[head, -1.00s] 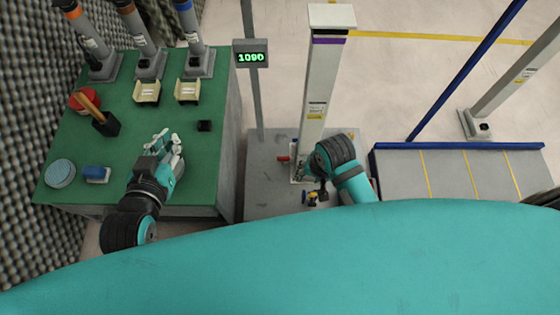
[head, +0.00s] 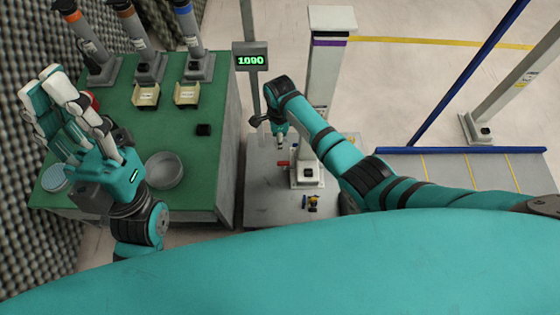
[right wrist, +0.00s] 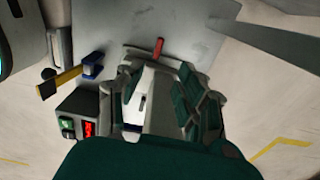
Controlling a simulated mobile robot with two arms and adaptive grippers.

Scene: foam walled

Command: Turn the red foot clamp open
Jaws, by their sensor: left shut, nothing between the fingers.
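The red foot clamp (head: 283,163) is a small red handle low at the left of the white column's foot, on the grey platform. It also shows in the right wrist view (right wrist: 158,47), beyond the fingers. My right gripper (head: 281,136) hangs above and behind the clamp in the head view, apart from it. In the right wrist view its fingers (right wrist: 160,85) are spread, with the pale foot seen between them and nothing held. My left gripper (head: 43,88) is raised over the left end of the green bench, shut and empty.
The white column (head: 327,75) rises beside my right arm. A display post (head: 250,58) reading 1090 stands behind. The green bench (head: 205,130) holds lamp-like stands, trays and a grey dish (head: 164,170).

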